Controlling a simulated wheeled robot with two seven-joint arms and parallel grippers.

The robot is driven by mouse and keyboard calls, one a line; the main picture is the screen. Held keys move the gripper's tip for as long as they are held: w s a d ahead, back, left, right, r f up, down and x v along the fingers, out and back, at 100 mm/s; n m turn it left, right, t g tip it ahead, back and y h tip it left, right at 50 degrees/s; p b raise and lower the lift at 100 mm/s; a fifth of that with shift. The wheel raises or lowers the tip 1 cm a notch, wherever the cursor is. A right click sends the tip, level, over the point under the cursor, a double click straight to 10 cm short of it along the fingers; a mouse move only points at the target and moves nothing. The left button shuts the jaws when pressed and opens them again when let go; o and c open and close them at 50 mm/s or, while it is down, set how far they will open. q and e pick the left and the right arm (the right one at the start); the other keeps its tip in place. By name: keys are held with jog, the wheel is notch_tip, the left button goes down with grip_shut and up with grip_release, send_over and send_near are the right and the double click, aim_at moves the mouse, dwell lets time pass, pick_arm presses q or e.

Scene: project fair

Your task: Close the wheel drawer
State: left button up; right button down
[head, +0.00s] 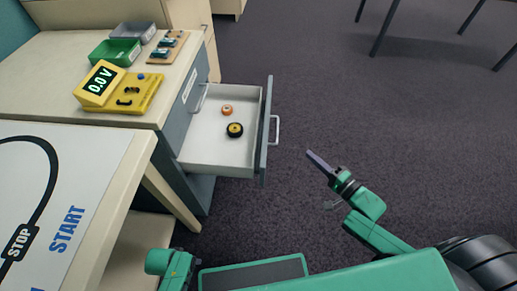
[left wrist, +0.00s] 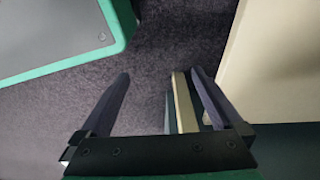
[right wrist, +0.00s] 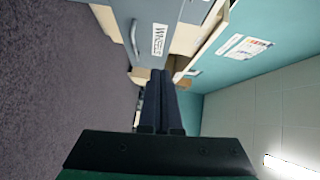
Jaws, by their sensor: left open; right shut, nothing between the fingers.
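The wheel drawer (head: 212,158) stands pulled out from the grey and cream cabinet in the head view. An orange wheel (head: 227,110) and a black wheel with a yellow hub (head: 234,130) lie in it. Its grey front has a pale bar handle (head: 275,130). My right gripper (head: 309,154) is shut and empty, to the right of the handle and apart from it. In the right wrist view its fingers (right wrist: 161,75) point toward a grey panel with a WHEELS label (right wrist: 160,38). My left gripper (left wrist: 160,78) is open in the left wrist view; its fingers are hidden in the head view.
On the cabinet top (head: 35,72) are a yellow meter (head: 120,90), a green tray (head: 115,52), a grey tray (head: 133,33) and small parts. A white table with a track mat (head: 90,150) is at the left. The dark floor (head: 370,110) right of the drawer is clear.

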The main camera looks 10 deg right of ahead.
pick_arm(q)
jog(key=w+d+r+b, duration=0.2)
jog(key=w+r, duration=0.1)
jog(key=r, duration=0.4)
pick_arm(e)
jog(key=w+a+r, duration=0.1)
jog(key=w+a, duration=0.8)
jog(key=shift+w+a+r+m+y, duration=0.25)
jog(key=shift+a+m+y, duration=0.05)
jog(key=shift+a+y, duration=0.1)
pick_arm(q)
jog(key=shift+w, duration=0.1)
